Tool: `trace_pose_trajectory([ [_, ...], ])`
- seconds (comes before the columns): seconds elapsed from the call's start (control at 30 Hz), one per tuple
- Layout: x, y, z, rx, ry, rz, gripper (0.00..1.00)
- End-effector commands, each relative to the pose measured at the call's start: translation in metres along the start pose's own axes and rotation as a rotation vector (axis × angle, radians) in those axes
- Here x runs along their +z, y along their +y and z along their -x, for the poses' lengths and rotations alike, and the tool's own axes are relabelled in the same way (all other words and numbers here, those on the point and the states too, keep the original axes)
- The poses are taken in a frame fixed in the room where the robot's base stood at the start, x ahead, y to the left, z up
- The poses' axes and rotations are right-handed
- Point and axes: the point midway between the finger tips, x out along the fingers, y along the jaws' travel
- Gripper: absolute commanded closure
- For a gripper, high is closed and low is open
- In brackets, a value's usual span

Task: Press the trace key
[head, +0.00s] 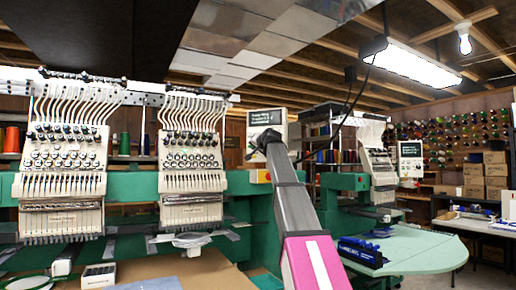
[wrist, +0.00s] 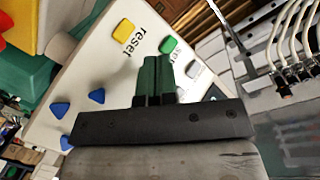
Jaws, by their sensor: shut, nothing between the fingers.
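The control panel (head: 279,130) of the left embroidery machine, with a small dark screen, stands behind the end of my arm in the head view. The wrist view shows its white key face (wrist: 90,75) close up and tilted. On it are a yellow key (wrist: 124,31) marked "reset", a green key (wrist: 168,45) with a partly hidden label, a pale key (wrist: 193,69) and several blue triangular keys (wrist: 97,96). I cannot read the word "trace" on any key. My gripper (wrist: 157,58) is shut and empty, its fingertips over the panel just below the green key. I cannot tell whether they touch it.
A red-and-yellow button box (head: 260,176) is below the panel. Needle heads (head: 192,165) with white thread tubes are to the left. A second machine (head: 378,165) with a pale green table (head: 425,250) is to the right.

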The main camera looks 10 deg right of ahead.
Motion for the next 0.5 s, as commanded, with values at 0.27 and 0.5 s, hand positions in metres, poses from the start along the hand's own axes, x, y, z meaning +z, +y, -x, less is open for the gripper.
trace_pose_trajectory([
  [0.27, -0.0002, 0.0001, -0.0002, 0.000, 0.000, 0.000, 1.00],
  [0.5, -0.0037, 0.0032, -0.0050, 0.000, 0.000, 0.000, 1.00],
])
